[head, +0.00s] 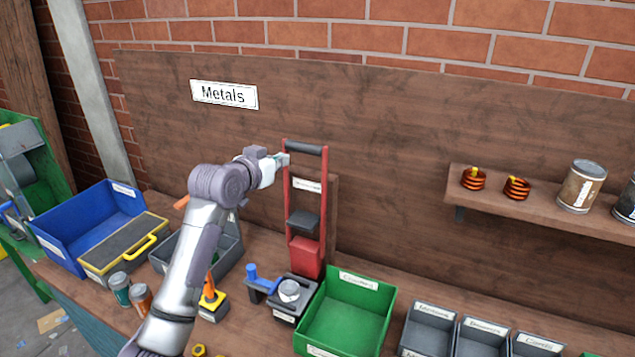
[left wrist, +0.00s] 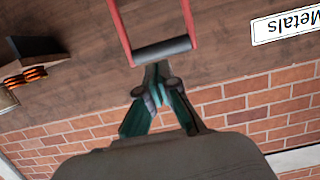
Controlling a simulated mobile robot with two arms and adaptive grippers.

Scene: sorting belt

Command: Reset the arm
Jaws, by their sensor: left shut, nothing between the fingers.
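My left arm reaches up from the bottom of the head view, and its gripper (head: 284,159) is in front of the wooden back board. The gripper is beside the top of a red upright frame with a black handle bar (head: 304,148). In the left wrist view the greenish fingers (left wrist: 157,72) come together at the tips, with nothing between them. The black bar (left wrist: 162,50) shows just beyond the fingertips there; whether they touch it I cannot tell. My right gripper is not in view.
The bench holds a blue bin (head: 62,256), a yellow-handled grey box (head: 112,262), a green bin (head: 386,316) and grey bins (head: 430,343) at the right. A shelf (head: 540,213) with copper coils and cans juts out at right. The "Metals" sign (head: 224,95) hangs above.

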